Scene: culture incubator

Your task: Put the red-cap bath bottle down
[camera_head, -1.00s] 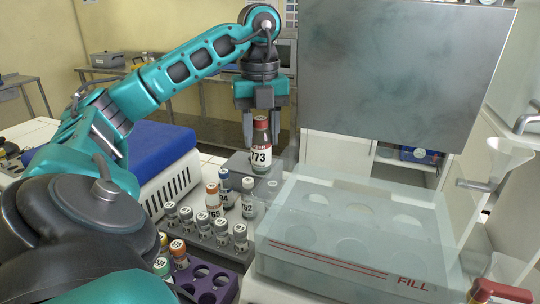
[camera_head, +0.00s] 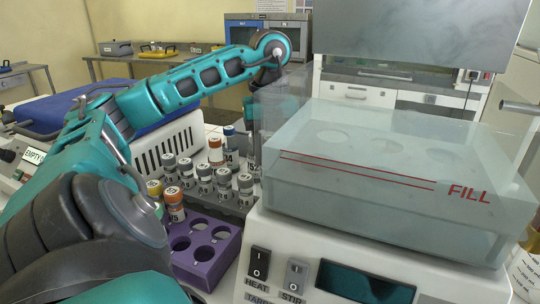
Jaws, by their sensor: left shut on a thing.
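My left gripper (camera_head: 262,122) hangs below its wrist, behind the near left corner of the clear water bath (camera_head: 365,185), and is seen partly through its wall. It is shut on the red-cap bath bottle, which was plain between its fingers a moment ago. The bottle itself is now hidden or too blurred to make out, so I cannot tell whether it touches anything below. The bath has round openings inside and a red FILL line on its front. My right gripper is not in view.
A grey rack of several labelled vials (camera_head: 204,180) stands left of the bath. An orange-cap bottle (camera_head: 216,151) and a blue-cap bottle (camera_head: 230,140) stand behind them. A purple rack (camera_head: 222,252) with empty holes is in front. A blue-lidded box (camera_head: 165,112) stands further left.

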